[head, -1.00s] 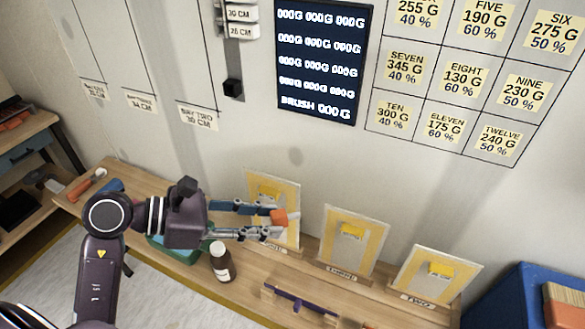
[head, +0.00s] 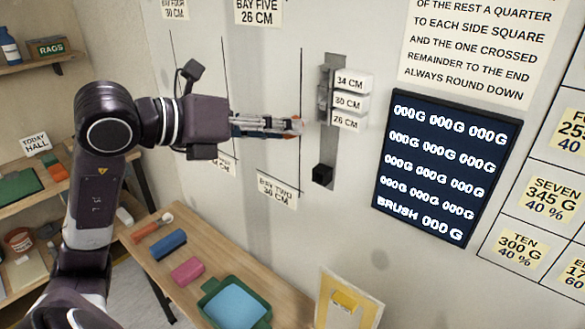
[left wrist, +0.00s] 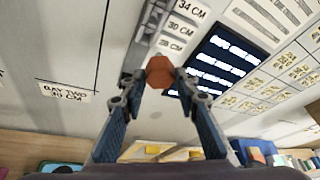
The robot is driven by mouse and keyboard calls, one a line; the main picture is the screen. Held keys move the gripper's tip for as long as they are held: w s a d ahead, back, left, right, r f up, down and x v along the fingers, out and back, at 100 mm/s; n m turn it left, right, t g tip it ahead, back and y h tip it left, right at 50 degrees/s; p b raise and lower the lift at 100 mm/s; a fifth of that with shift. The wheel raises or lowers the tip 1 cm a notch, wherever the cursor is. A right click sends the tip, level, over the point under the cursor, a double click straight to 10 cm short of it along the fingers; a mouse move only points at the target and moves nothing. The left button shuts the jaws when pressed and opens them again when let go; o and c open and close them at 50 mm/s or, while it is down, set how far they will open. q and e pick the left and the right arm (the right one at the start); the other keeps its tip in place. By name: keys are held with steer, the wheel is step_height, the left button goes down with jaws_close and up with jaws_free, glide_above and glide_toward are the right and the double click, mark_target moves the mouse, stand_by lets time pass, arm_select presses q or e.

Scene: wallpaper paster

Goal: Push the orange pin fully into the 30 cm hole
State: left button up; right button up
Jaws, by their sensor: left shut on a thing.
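My left gripper (head: 290,126) is shut on the orange pin (head: 298,123). Only a bit of orange shows at its fingertips in the head view. In the left wrist view the pin (left wrist: 160,71) is a faceted orange piece between the two fingertips (left wrist: 158,80). The gripper is roughly level with the lower labels, apart from the strip in the picture. The holes are too small to tell. My right gripper is out of view.
A black block (head: 322,174) sits at the strip's lower end. A dark display board (head: 446,166) hangs to its right.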

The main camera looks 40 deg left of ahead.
arm_select(q)
steer(key=shift+n+y, duration=0.3)
steer(key=shift+n, duration=0.2)
steer(key=w, duration=0.1)
steer(key=w+r, duration=0.1)
steer(key=w+r+p, duration=0.1)
steer(key=shift+w+a+r, duration=0.2)
steer(key=shift+w+a, duration=0.1)
steer(key=shift+w, duration=0.05)
steer(key=shift+w+f+p, duration=0.1)
steer(key=shift+w+p, duration=0.35)
steer(key=shift+w, duration=0.7)
steer(key=shift+d, duration=0.1)
steer(key=shift+w+d+p, duration=0.1)
steer(key=shift+w+p, duration=0.95)
steer(key=shift+w, duration=0.95)
